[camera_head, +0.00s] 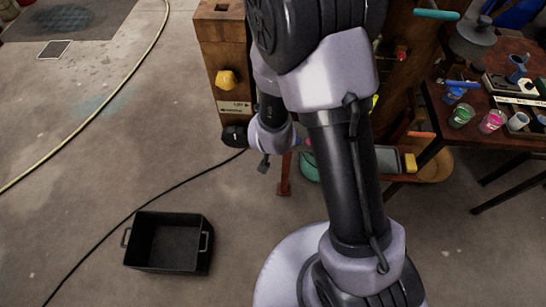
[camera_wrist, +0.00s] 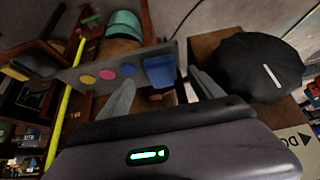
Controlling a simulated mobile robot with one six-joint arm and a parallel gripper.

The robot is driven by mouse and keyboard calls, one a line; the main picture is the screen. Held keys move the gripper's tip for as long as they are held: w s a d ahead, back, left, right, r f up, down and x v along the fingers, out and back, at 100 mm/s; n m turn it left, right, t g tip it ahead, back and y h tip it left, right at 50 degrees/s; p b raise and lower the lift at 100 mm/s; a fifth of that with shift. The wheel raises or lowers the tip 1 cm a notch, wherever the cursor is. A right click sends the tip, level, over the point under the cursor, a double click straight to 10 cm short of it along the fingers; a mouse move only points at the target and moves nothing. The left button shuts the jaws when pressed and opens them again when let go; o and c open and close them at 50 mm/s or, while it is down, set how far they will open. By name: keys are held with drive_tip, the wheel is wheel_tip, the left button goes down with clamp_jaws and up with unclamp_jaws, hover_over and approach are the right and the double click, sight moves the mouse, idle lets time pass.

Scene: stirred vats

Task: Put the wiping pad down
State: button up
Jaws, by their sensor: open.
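My gripper (camera_wrist: 162,82) shows in the wrist view with its two grey fingers spread apart and nothing held between them. Beyond the fingers is a grey panel with yellow, pink and blue round spots and a blue block (camera_wrist: 160,72) at its end; contact with the fingers cannot be told. In the head view my fingers are mostly hidden by my arm.
A black knob (camera_wrist: 265,68) is close to the right finger; it also shows on the wooden post's side (camera_head: 235,135). A yellow knob (camera_head: 227,80) sits above it. A black bin (camera_head: 168,242) stands on the floor. Cups crowd the table (camera_head: 510,65) at right. Cables cross the open floor.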

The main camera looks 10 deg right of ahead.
drive_tip(key=s+a+p, duration=0.3)
drive_tip(key=s+p, duration=0.6)
wheel_tip(320, 180, up, 23)
drive_tip(key=w+a+m+y, duration=0.1)
drive_tip(key=w+a+y, duration=0.1)
drive_tip(key=w+y, duration=0.1)
drive_tip(key=s+d+r+y, duration=0.1)
drive_tip(key=s+d+r, duration=0.2)
drive_tip(key=s+r, duration=1)
drive_tip(key=shift+s, duration=0.5)
drive_tip(key=shift+b, duration=0.3)
